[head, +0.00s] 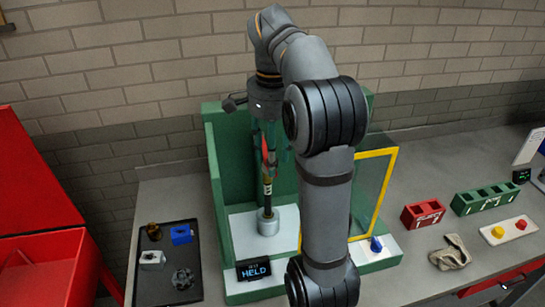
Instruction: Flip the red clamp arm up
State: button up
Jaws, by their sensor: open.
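The red clamp arm (265,150) shows as a thin, upright-looking red piece inside the green fixture (215,160). Below it a dark rod with a yellow band (267,188) stands in a pale round base (268,222). My gripper (271,142) points down into the fixture from above, close to the clamp arm, and is open. I cannot tell whether its fingers touch the clamp arm. My own arm hides the right part of the fixture. A small display (254,270) at the fixture's front reads "HELD".
A yellow-framed clear panel (388,190) stands at the fixture's right. A black tray (142,285) with small parts lies at left, beside a red cabinet (40,265).

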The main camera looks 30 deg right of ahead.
jog(key=shift+c, duration=0.5)
grip_shut()
dwell(0.3)
